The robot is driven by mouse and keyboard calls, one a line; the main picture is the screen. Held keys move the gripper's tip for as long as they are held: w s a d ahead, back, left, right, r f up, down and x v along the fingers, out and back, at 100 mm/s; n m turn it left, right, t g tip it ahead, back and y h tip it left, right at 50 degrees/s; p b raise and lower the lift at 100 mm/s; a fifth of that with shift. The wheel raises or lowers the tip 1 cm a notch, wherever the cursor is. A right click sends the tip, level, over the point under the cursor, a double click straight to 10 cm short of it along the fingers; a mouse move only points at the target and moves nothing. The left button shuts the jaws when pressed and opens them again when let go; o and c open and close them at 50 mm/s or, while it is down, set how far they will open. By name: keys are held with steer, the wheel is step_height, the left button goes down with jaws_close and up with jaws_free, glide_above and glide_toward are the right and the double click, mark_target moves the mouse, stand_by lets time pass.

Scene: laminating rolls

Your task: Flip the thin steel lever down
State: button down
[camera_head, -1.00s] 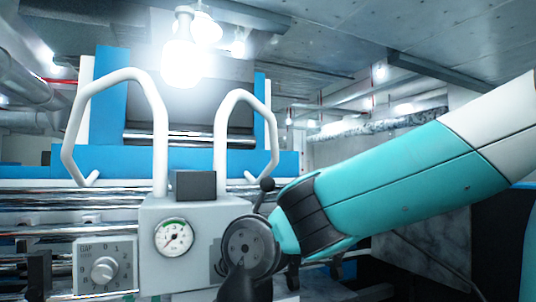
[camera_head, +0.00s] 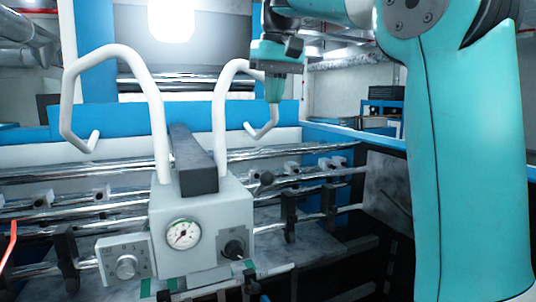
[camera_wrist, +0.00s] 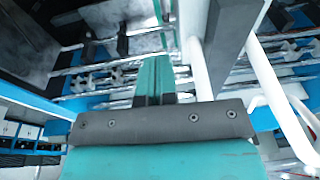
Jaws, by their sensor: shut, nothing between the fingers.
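A thin lever with a black ball knob (camera_head: 266,178) sticks up and out from the right side of the grey control box (camera_head: 205,225). Its rod is too small to judge for exact angle. My gripper (camera_head: 274,98) hangs pointing down, above and apart from the knob, beside the right white bent handle (camera_head: 221,120). The wrist view shows my teal fingers (camera_wrist: 154,62) closed together with nothing between them. I cannot make out the lever in the wrist view.
The box carries a round gauge (camera_head: 182,234), a black knob (camera_head: 234,249) and a dial panel (camera_head: 125,260). A dark bar (camera_head: 192,160) lies on its top. The left white handle (camera_head: 68,100) rises beside it. Steel rollers (camera_head: 330,150) run behind.

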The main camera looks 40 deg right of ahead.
steer(key=f+b, duration=0.8)
steer(key=w+f+b, duration=0.1)
steer(key=f+b, duration=0.3)
steer(key=f, duration=0.1)
steer(key=shift+a, duration=0.2)
steer(key=shift+a+f+b, duration=0.1)
steer(key=shift+f+b, duration=0.3)
steer(key=shift+s, duration=0.1)
steer(key=shift+a, duration=0.1)
